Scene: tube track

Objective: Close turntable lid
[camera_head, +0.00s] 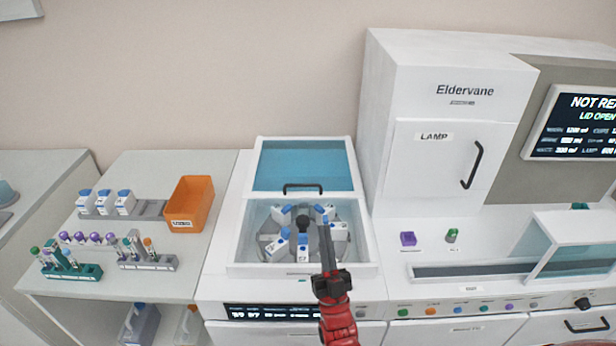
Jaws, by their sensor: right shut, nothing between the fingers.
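The turntable lid (303,165) is open, a white frame with a blue see-through pane raised at the back of the turntable well (246,235). Its black handle (302,187) is at the lower edge of the pane in this view. The turntable (268,236) holds several white, blue-topped reagent bottles (281,245) around a dark hub (302,207). My right gripper (323,224) is shut and empty, reaching up from the bottom in front of the well's right part, below and right of the handle. It hides part of the bottles. My left gripper is not in view.
The "Eldervane" cabinet (450,95) with its lamp door stands to the right; the screen (585,122) reads "LID OPEN". On the left bench are an orange bin (190,203), tube racks (72,270) and bottles. A clear cover (580,245) stands at right.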

